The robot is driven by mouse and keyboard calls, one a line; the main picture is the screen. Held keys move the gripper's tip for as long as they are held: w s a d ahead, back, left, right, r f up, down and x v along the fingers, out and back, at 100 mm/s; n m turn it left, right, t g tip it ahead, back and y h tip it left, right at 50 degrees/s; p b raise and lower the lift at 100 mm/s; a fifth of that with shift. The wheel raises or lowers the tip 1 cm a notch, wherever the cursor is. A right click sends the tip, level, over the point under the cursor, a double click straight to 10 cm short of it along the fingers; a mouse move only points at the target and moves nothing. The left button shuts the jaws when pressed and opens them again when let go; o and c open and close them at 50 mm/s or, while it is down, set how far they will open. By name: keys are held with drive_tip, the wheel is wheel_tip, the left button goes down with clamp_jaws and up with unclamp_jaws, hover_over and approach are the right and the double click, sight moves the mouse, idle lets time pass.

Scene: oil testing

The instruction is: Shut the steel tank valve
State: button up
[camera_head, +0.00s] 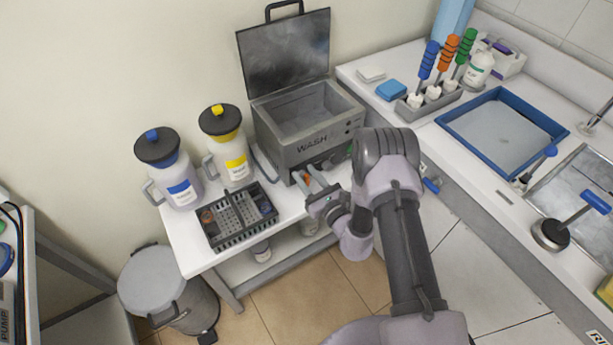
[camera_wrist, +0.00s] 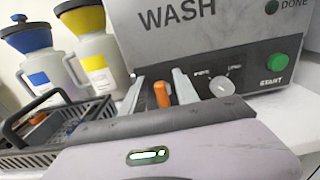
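The steel tank (camera_head: 305,139), marked WASH, stands on the white table with its lid (camera_head: 286,55) raised and its basin open. Its front also shows in the wrist view (camera_wrist: 200,45). The orange valve handle (camera_wrist: 161,95) is low at the tank's front, left of the dial; it is small in the head view (camera_head: 307,180). My gripper (camera_wrist: 157,80) is open, with one finger on each side of the orange handle. Gaps show between handle and fingers in the wrist view. The handle's lower end and the valve body are hidden behind my gripper.
A white dial (camera_wrist: 222,87) and a green START button (camera_wrist: 277,62) are right of the handle. A black basket (camera_head: 237,215) and jugs with blue (camera_head: 170,168) and yellow (camera_head: 228,145) labels stand left. A lidded bin (camera_head: 167,287) is on the floor.

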sight(306, 170)
clamp_jaws()
drive_tip(key=shift+m, duration=0.3)
drive_tip(key=m, duration=0.3)
drive_tip(key=shift+w+d+f+m, duration=0.15)
drive_tip(key=shift+w+d+m, duration=0.05)
drive_tip(key=shift+d+m, duration=0.2)
drive_tip(key=m, duration=0.4)
drive_tip(key=shift+w+d+f+m, duration=0.2)
drive_tip(key=shift+d+f+m, duration=0.05)
drive_tip(key=shift+m, duration=0.05)
drive_tip(key=m, duration=0.4)
drive_tip(key=shift+w+d+f, duration=0.1)
drive_tip(key=shift+d+f, duration=0.1)
drive_tip(key=shift+f, duration=0.15)
drive_tip(key=shift+f+m, duration=0.2)
drive_tip(key=shift+m, duration=1)
drive_tip(key=shift+f+m, duration=0.2)
drive_tip(key=shift+m, duration=1)
